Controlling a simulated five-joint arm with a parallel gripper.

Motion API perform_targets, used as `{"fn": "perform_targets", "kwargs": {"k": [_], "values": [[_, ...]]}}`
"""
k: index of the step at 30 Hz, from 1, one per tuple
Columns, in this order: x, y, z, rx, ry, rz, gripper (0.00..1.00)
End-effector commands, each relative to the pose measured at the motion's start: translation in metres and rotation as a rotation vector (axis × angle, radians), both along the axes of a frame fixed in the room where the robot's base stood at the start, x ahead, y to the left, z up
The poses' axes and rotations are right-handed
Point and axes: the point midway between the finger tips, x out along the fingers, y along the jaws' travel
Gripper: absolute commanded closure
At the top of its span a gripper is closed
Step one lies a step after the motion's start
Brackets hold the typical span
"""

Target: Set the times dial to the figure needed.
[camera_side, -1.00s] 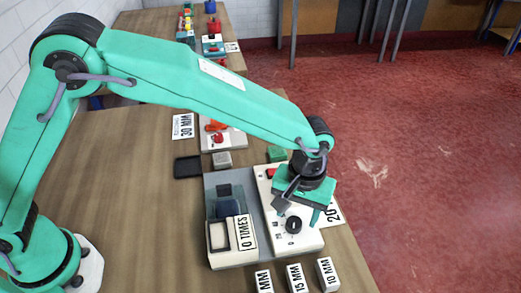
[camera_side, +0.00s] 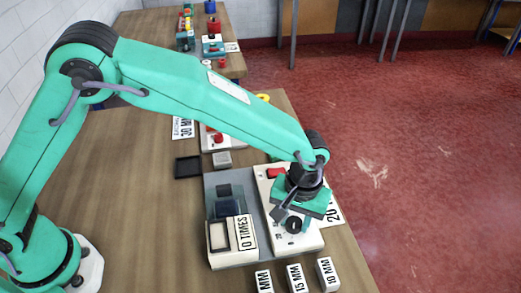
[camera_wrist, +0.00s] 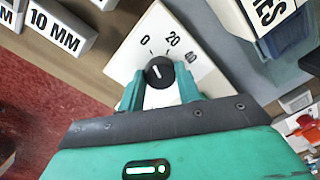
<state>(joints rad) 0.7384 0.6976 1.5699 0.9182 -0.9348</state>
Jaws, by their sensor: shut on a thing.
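The times dial is a small black knob (camera_wrist: 160,72) with a white mark, on a cream panel (camera_wrist: 125,62) printed 0, 20 and 40. In the wrist view the mark points up, seemingly between 0 and 20. My gripper (camera_wrist: 160,88) has its teal fingers on either side of the knob and is shut on it. In the side view the dial (camera_side: 294,226) shows just below my gripper (camera_side: 291,218), which hides part of the panel.
A red button (camera_side: 277,172) is at the panel's far end. Blocks marked 15 MM (camera_side: 295,278) and 10 MM (camera_side: 328,272) stand in front. A black tray (camera_side: 187,167) and grey block (camera_side: 222,159) lie behind.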

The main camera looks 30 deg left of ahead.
Motion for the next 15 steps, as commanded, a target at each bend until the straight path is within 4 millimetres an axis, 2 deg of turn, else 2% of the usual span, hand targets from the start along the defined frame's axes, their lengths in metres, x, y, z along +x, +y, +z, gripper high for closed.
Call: {"fn": "perform_targets", "kwargs": {"k": [8,15], "values": [[0.0001,-0.0008,0.0005,-0.004,-0.002,-0.046,0.89],[0.0001,-0.0012,0.0008,-0.012,-0.003,-0.172,0.89]]}}
